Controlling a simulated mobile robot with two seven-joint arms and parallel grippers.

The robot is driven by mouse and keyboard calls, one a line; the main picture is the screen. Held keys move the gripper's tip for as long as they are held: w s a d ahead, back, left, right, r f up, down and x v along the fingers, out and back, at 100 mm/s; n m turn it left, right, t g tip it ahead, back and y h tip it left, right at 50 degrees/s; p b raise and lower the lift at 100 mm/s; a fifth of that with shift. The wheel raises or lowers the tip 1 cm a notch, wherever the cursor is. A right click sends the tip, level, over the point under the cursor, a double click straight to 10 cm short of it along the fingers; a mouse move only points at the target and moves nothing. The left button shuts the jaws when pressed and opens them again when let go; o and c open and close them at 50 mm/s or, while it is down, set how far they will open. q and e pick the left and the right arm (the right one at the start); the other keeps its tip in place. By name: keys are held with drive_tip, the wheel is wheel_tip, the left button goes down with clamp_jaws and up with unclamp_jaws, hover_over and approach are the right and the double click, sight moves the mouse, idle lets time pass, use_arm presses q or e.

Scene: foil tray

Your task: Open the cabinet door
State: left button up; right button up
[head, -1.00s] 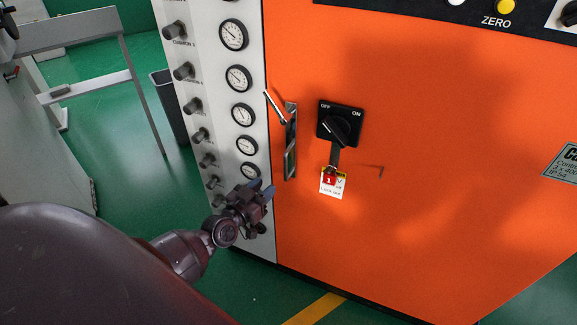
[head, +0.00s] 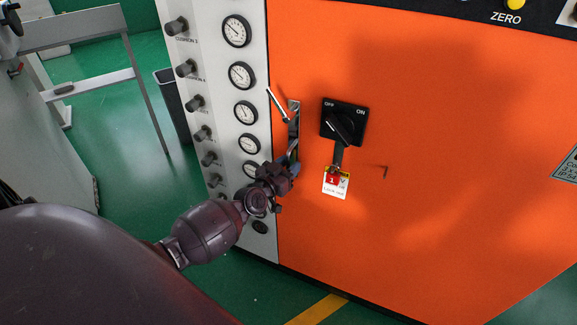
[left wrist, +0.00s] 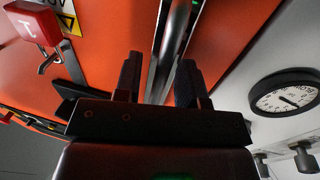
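The orange cabinet door (head: 430,200) is closed. At its left edge is a metal latch plate (head: 294,118) with a silver lever handle (head: 277,104) tilted out to the upper left. My left gripper (head: 291,160) is at the lower end of the latch plate and hides that part. In the left wrist view, the two dark fingers of my left gripper (left wrist: 158,82) stand apart. A metal strip of the latch (left wrist: 166,45) runs up between them. I cannot tell whether the fingers touch it. My right gripper is not in view.
A black rotary switch (head: 343,122) with a red padlock and white tag (head: 336,188) is right of the latch. A white gauge panel (head: 205,90) with knobs is on the left. A grey frame (head: 95,90) and dark bin (head: 172,105) stand on green floor.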

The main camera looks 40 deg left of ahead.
use_arm(q)
clamp_jaws()
drive_tip(key=shift+s, duration=0.15)
